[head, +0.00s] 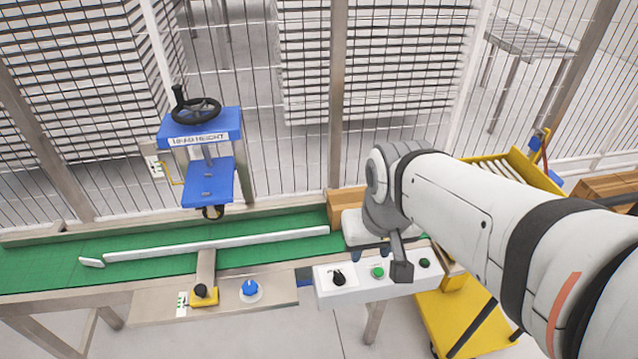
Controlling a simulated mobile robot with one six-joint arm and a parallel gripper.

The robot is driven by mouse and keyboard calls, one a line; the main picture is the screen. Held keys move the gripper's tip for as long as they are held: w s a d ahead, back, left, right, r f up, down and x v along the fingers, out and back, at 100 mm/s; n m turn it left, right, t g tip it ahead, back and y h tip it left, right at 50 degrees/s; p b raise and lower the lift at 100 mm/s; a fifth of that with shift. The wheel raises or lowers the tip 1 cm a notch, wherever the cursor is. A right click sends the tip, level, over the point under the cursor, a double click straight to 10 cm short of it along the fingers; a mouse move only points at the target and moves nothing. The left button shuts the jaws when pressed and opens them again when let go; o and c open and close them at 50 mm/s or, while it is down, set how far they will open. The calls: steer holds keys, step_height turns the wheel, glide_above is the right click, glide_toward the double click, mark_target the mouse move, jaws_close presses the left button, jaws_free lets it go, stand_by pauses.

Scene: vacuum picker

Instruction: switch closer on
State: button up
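A white control box (355,294) sits at the near edge of the conveyor. It carries a black rotary knob (338,279) at its left, a lit green button (377,271) in the middle and a dark green button (424,263) at its right. My gripper (400,268) comes in from the right, over the box. Its dark grey end appears between the two buttons and hides part of the box top. I cannot tell whether it touches the box. Its finger opening is not clear. A blue machine (208,185) with a black handwheel (196,111) stands over the belt.
A green conveyor belt (150,264) runs across, with a white guide rail (215,243). A blue knob (249,288) and a yellow box with a black button (203,294) sit on its front edge. A yellow cart (440,310) stands below right. Wire fencing closes the back.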

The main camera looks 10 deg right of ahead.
steer(key=shift+a, duration=0.15)
steer(key=n+g+b, duration=0.3)
steer(key=n+b, duration=0.2)
steer(key=b, duration=1)
glide_above(340, 274)
step_height(340, 274, down, 21)
steer(key=shift+f, duration=0.2)
step_height(340, 274, down, 7)
steer(key=shift+f+b, duration=0.1)
steer(key=shift+b, duration=0.85)
steer(key=shift+c, duration=0.4)
jaws_close()
